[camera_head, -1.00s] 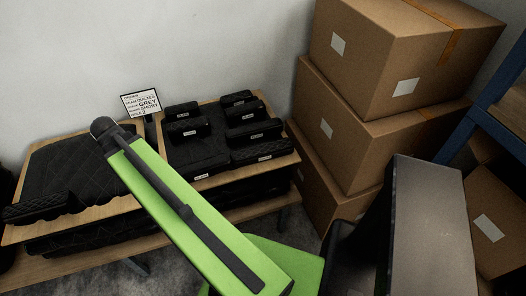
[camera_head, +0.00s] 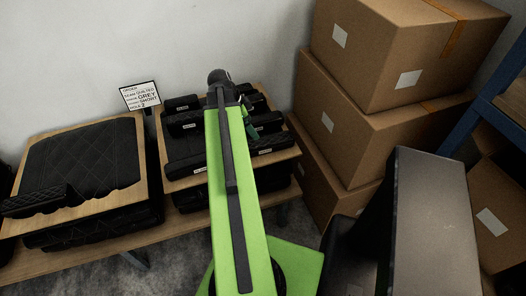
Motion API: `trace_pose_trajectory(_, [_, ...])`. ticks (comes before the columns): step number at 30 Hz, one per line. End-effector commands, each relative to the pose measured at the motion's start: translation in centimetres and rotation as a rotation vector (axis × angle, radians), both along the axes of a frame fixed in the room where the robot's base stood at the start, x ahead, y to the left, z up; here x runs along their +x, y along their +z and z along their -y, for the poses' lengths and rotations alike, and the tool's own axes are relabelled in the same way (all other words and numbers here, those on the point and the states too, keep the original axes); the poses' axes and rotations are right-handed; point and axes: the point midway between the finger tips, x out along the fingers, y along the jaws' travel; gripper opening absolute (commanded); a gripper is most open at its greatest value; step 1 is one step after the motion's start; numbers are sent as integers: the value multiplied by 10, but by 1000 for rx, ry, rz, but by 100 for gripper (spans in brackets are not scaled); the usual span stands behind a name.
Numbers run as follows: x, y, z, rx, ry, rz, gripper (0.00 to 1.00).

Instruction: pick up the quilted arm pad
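Several small black arm pads with pale labels, such as one at the back left (camera_head: 181,103) and one in front of it (camera_head: 184,123), sit on the right-hand wooden board (camera_head: 181,185). A black pad with a quilted surface (camera_head: 38,201) lies at the front left of the left-hand board. My green arm reaches over the right-hand board and covers several of its pads. A small part of my arm shows just right of the upper link. My gripper's fingers are hidden behind the arm.
An order sign (camera_head: 141,97) reading "quilted", "grey", "short" and "hole 2" stands between the boards. A large black quilted panel (camera_head: 85,160) lies on the left board. Stacked cardboard boxes (camera_head: 365,140) stand close on the right, by a blue shelf frame (camera_head: 482,95). A wall is behind.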

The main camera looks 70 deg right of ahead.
Motion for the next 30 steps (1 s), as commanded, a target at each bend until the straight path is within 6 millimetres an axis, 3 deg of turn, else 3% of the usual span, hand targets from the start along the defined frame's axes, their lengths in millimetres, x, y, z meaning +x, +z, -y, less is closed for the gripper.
trace_pose_trajectory(1, [-4, -23, 3, 0, -1, 0, 85])
trace_pose_trajectory(9, [-20, -72, 16, 0, 1, 0, 85])
trace_pose_trajectory(17, [-24, -76, 18, 0, 2, 0, 85])
trace_pose_trajectory(25, [-34, -119, 22, 0, 0, 0, 85])
trace_pose_trajectory(30, [-38, -124, 26, 1, 2, 0, 85])
